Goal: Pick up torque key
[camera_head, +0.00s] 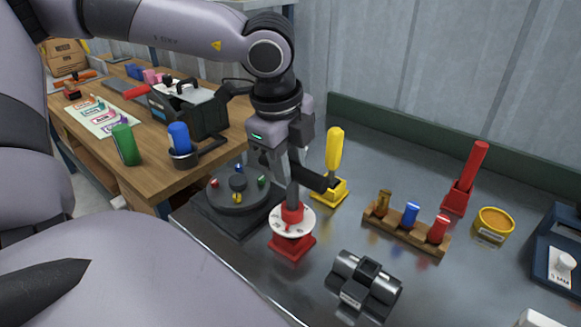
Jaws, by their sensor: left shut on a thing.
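My left gripper (290,170) reaches down over the metal table and is shut on the upper part of an upright tool, which I take to be the torque key. Its dark shaft (293,196) goes down into a red collar on a white dial disc (291,220) over a red square base (291,245). The fingers hide the tool's top. I cannot tell whether the tool is lifted from the base. My right gripper is not in view.
A yellow-handled tool (334,150) in a yellow stand is close behind the gripper. A dark turntable (238,190) is left, a grey metal part (364,286) in front. A wooden rack (405,233), red-handled tool (467,175) and yellow tin (493,226) are right.

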